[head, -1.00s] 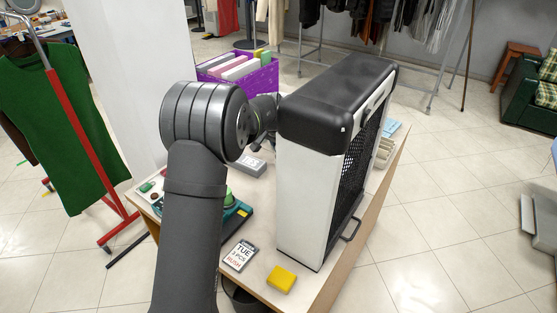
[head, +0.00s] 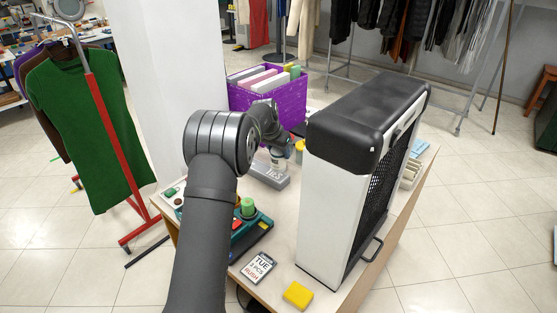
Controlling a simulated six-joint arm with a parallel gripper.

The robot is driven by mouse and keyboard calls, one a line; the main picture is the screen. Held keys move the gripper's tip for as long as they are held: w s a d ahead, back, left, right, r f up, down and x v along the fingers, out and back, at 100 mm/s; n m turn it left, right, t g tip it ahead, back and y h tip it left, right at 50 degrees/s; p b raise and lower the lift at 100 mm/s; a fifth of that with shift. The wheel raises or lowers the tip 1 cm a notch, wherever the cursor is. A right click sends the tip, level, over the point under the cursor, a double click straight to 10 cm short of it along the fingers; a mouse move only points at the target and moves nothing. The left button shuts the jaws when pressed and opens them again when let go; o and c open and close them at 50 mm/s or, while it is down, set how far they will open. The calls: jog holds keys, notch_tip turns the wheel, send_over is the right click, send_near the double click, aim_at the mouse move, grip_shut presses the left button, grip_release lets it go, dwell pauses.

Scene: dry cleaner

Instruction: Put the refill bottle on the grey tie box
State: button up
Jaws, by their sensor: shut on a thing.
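The grey tie box (head: 267,174) lies on the table behind my arm, with pale lettering on its near side. My gripper (head: 279,150) is over the box, partly hidden by my own wrist. It is shut on a small pale, see-through thing (head: 276,160), which looks like the refill bottle. The bottle appears upright, at or just above the top of the box. I cannot tell whether it touches the box.
A large black-and-white unit (head: 330,200) stands close on the right. A purple bin (head: 290,103) of files is behind. A teal device (head: 252,236) with a green knob (head: 247,207), a TUE card (head: 259,267) and a yellow block (head: 297,295) are in front.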

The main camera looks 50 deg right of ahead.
aim_at(279, 159)
jog(key=shift+f, duration=1.9)
jog(key=shift+f, duration=0.15)
jog(key=o, duration=1.1)
jog(key=shift+o, duration=0.2)
jog(key=v, duration=1.2)
jog(key=shift+d, duration=0.1)
